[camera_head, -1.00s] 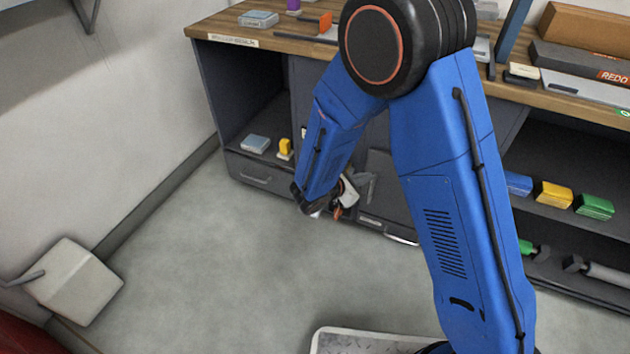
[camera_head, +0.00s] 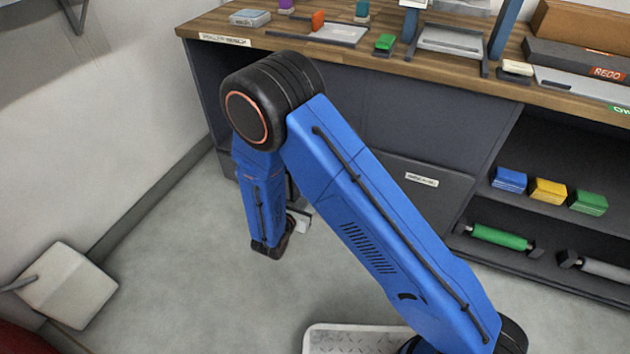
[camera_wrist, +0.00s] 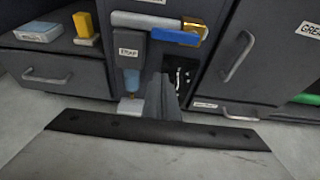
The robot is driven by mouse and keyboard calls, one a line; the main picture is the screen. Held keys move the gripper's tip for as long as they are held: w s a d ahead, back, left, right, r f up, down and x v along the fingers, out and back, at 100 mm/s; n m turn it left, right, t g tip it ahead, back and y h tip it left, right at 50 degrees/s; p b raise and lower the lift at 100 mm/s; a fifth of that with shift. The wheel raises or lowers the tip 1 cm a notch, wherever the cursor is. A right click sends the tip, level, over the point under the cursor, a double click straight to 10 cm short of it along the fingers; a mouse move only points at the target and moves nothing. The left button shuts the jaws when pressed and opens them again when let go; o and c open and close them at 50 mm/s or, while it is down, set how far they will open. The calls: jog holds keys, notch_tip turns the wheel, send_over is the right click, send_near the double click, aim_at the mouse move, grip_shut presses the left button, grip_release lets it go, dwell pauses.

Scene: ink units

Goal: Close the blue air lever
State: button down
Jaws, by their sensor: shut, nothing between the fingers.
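In the wrist view, the blue air lever (camera_wrist: 175,37) lies nearly level on the front of the dark cabinet, below a pale grey bar. A yellow-brass fitting (camera_wrist: 201,25) is at its right end. My gripper (camera_wrist: 163,78) is shut and empty, pointing at the cabinet below the lever, and looks apart from it. The exact gap is hard to tell. In the head view, my blue arm covers this part of the cabinet, so the lever is hidden there.
A labelled grey box (camera_wrist: 131,50) with a bluish cup hangs left of the gripper. A dark opening is behind the fingertips. A door handle (camera_wrist: 238,55) juts out at right, a drawer handle (camera_wrist: 45,77) at left.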

jog(key=shift+w, duration=0.1)
jog(key=w+d, duration=0.3)
jog(key=w, duration=0.5)
jog(key=shift+w+d+r, duration=0.2)
jog(key=shift+w+r, duration=0.15)
jog(key=shift+a+r, duration=0.1)
dwell(0.6)
